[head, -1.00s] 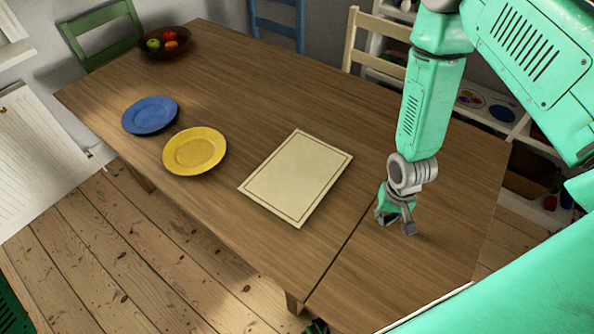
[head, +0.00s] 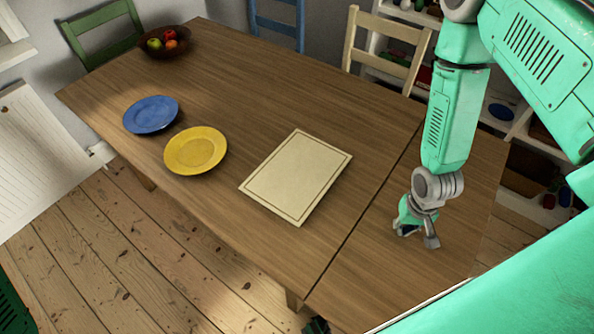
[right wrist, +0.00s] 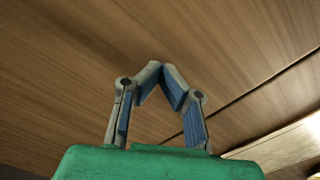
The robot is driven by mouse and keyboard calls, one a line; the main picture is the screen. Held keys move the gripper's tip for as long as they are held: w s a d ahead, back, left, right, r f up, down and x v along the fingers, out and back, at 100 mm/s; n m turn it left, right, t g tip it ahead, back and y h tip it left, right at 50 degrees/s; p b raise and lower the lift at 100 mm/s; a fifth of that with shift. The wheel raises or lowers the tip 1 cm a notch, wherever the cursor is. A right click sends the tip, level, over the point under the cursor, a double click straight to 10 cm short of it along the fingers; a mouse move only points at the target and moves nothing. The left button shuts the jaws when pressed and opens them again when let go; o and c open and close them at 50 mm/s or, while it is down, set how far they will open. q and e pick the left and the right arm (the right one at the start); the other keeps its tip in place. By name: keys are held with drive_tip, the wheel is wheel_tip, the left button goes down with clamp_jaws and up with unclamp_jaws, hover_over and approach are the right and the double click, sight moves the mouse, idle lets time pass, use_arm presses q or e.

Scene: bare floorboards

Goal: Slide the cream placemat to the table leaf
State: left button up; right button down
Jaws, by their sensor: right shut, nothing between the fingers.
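The cream placemat (head: 296,177) lies flat on the wooden table, left of the seam that marks off the table leaf (head: 375,270). It has a thin dark border line. My right gripper (head: 417,239) is over the leaf, to the right of the placemat and apart from it. In the right wrist view its fingertips (right wrist: 162,68) meet, with nothing between them. That view shows wood, the seam line and a pale strip at the lower right. I cannot tell how high the fingertips are above the leaf.
A yellow plate (head: 195,150) and a blue plate (head: 151,115) stand left of the placemat. A fruit bowl (head: 167,42) is at the far left corner. Green, blue and cream chairs (head: 386,40) stand behind the table. The wood between placemat and gripper is clear.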

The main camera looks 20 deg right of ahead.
sight(432, 253)
drive_tip(key=shift+s+d+p, duration=0.25)
drive_tip(key=shift+s+d, duration=0.5)
drive_tip(key=shift+s, duration=0.55)
drive_tip(key=shift+s+d+p, duration=0.25)
drive_tip(key=shift+s+d, duration=0.5)
drive_tip(key=shift+s, duration=0.5)
drive_tip(key=shift+s+d+p, duration=0.25)
drive_tip(key=shift+s+d, duration=0.5)
drive_tip(key=shift+s, duration=0.55)
drive_tip(key=shift+r, duration=0.1)
wheel_tip(432, 253, up, 6)
drive_tip(key=p, duration=0.5)
drive_tip(key=shift+f, duration=0.2)
drive_tip(key=shift+r, duration=1.15)
